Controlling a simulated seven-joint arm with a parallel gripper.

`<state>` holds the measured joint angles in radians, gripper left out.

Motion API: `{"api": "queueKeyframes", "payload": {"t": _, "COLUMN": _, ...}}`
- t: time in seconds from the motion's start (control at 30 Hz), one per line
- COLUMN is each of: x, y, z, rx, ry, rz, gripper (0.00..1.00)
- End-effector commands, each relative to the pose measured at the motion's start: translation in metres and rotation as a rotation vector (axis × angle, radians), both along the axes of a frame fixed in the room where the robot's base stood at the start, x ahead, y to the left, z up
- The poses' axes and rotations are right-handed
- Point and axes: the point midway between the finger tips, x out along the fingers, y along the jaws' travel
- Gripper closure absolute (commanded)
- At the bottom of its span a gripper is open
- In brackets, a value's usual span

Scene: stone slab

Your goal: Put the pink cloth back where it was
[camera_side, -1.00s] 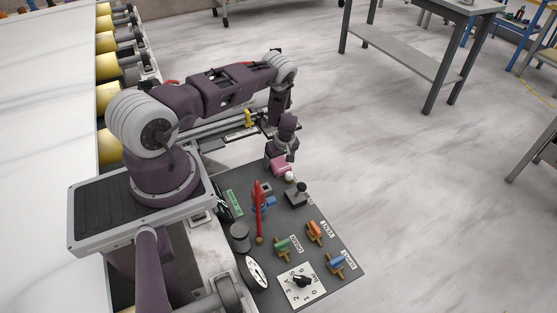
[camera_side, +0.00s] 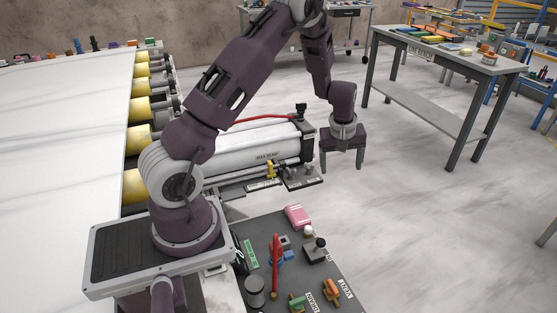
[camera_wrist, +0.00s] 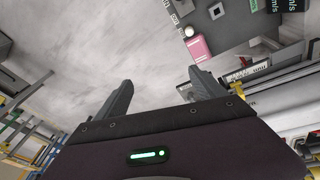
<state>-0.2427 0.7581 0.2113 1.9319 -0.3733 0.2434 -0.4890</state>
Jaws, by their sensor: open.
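The pink cloth (camera_side: 297,215) lies as a small folded block near the far edge of the dark grey panel (camera_side: 262,228), beside a white ball-topped knob. It also shows in the wrist view (camera_wrist: 199,48), beyond my fingertips. My gripper (camera_side: 342,172) is open and empty, pointing down. It hangs in the air beyond the panel's far edge, above and to the right of the cloth in the side view. In the wrist view its two fingers (camera_wrist: 160,88) stand wide apart with nothing between them.
The panel carries a red upright handle (camera_side: 275,262), a black-knobbed lever (camera_side: 316,248) and coloured valve handles (camera_side: 331,290). A white roller (camera_side: 262,150) lies behind the panel. A grey table (camera_side: 450,55) stands at the upper right. Open floor lies between it and the panel.

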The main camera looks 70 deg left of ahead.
Motion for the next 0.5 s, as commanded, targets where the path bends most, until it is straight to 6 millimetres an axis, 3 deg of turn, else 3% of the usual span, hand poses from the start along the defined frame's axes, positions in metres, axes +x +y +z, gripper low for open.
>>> {"api": "queueKeyframes", "payload": {"t": 0.03, "x": -0.002, "y": -0.028, "z": 0.051, "rx": -0.012, "ry": -0.042, "rz": -0.102, "gripper": 0.20}}
{"api": "queueKeyframes", "payload": {"t": 0.1, "x": -0.021, "y": -0.069, "z": 0.113, "rx": -0.020, "ry": -0.080, "rz": -0.269, "gripper": 0.20}}
{"api": "queueKeyframes", "payload": {"t": 0.17, "x": -0.049, "y": -0.102, "z": 0.160, "rx": -0.011, "ry": -0.111, "rz": -0.420, "gripper": 0.20}}
{"api": "queueKeyframes", "payload": {"t": 0.23, "x": -0.093, "y": -0.136, "z": 0.203, "rx": 0.020, "ry": -0.141, "rz": -0.598, "gripper": 0.20}}
{"api": "queueKeyframes", "payload": {"t": 0.33, "x": -0.164, "y": -0.170, "z": 0.240, "rx": 0.094, "ry": -0.170, "rz": -0.835, "gripper": 0.20}}
{"api": "queueKeyframes", "payload": {"t": 0.4, "x": -0.208, "y": -0.182, "z": 0.250, "rx": 0.157, "ry": -0.178, "rz": -0.969, "gripper": 0.20}}
{"api": "queueKeyframes", "payload": {"t": 0.5, "x": -0.254, "y": -0.189, "z": 0.249, "rx": 0.234, "ry": -0.178, "rz": -1.100, "gripper": 0.20}}
